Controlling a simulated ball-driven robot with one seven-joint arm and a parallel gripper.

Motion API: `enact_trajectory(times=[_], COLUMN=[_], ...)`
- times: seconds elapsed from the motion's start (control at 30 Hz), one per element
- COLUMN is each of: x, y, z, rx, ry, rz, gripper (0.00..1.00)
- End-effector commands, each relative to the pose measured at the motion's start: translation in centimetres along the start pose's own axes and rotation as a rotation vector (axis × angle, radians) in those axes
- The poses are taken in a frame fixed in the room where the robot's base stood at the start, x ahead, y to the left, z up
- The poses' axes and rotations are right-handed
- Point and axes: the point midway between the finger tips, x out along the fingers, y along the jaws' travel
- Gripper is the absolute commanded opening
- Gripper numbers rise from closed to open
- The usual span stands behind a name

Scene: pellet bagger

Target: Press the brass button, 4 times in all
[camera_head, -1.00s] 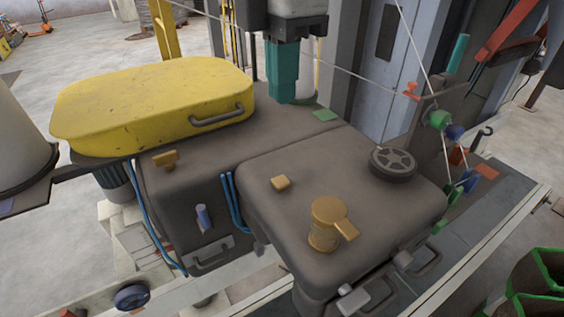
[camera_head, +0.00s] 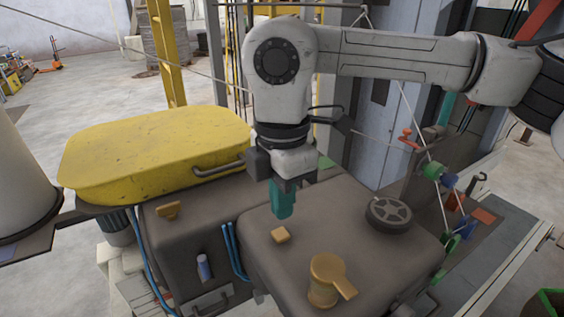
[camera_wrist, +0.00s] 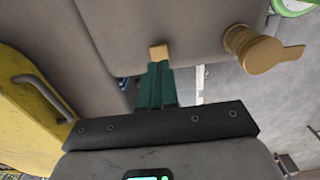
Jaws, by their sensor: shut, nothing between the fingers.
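The brass button (camera_head: 281,235) is a small square block on top of the grey-brown machine housing (camera_head: 245,255). It also shows in the wrist view (camera_wrist: 158,52), just past my fingertips. My gripper (camera_head: 283,214) has teal fingers, shut together and empty, pointing down. In the head view the fingertips end just above and behind the button, with a small gap showing. In the wrist view the fingers (camera_wrist: 157,66) overlap the button's near edge, so contact cannot be told there.
A brass lever knob (camera_head: 326,280) stands in front of the button. A dark handwheel (camera_head: 389,214) lies to its right. A yellow lid with a handle (camera_head: 150,150) is at left, with a brass T-knob (camera_head: 168,209) before it. The housing top around the button is clear.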

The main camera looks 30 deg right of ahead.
Motion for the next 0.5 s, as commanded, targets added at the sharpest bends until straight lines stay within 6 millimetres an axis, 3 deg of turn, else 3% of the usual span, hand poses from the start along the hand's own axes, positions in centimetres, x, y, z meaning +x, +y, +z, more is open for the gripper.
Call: enact_trajectory(times=[0.23,0.5], x=[3.0,4.0], y=[0.0,0.0], z=[-0.1,0.0], rx=[0.0,0.0], ry=[0.002,0.0], rz=[-0.001,0.001], gripper=[0.0,0.0])
